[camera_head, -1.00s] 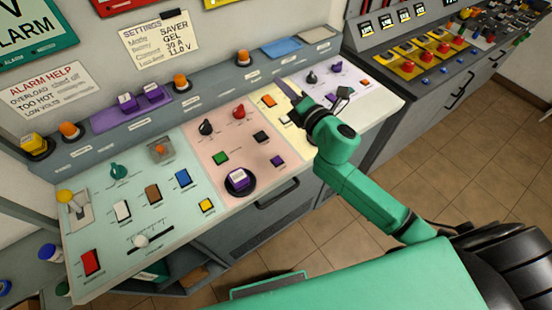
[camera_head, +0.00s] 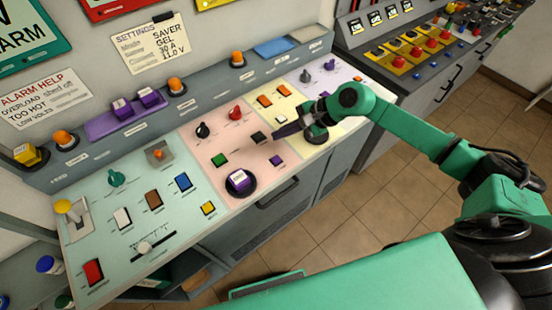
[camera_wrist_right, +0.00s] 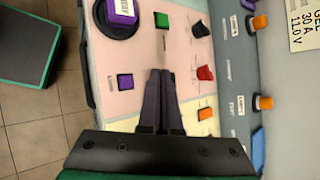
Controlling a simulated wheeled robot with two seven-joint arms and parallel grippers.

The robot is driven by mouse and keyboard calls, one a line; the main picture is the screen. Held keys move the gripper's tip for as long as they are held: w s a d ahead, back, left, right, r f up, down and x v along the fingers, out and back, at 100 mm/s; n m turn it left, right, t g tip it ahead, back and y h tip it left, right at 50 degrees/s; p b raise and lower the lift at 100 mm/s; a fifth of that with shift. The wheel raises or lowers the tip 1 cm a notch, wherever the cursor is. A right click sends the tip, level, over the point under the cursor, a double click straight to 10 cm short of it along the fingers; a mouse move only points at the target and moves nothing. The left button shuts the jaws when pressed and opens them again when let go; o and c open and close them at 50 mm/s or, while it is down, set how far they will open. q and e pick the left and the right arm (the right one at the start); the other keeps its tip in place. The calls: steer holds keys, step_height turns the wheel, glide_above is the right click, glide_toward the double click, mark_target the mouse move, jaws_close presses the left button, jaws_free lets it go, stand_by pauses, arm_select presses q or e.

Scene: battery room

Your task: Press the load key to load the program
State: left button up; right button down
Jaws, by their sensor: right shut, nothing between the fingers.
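My right gripper (camera_head: 276,133) is shut and empty, reaching from the right over the pink panel section. My left gripper is not in view.
On the pink section are a black knob (camera_head: 202,130) and a large purple button (camera_head: 239,181). Orange keys (camera_head: 265,100) are on the yellow section. A ledge with orange buttons (camera_head: 176,86) runs behind. A second console (camera_head: 420,60) stands right. The floor between is clear.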

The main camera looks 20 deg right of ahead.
steer(key=b, duration=0.2)
glide_above(280, 159)
step_height(280, 159, down, 6)
steer(key=shift+s+r, duration=0.1)
steer(key=shift+s, duration=0.05)
step_height(280, 159, down, 2)
steer(key=b, duration=0.2)
steer(key=shift+f+b, duration=0.2)
steer(key=shift+b, duration=0.1)
steer(key=shift+f, duration=0.1)
stand_by(1.2)
steer(key=shift+f+b, duration=0.4)
steer(key=shift+b, duration=0.55)
steer(key=shift+f+b, duration=0.5)
steer(key=shift+b, duration=0.25)
stand_by(0.6)
steer(key=shift+r, duration=0.85)
steer(key=shift+p, duration=0.3)
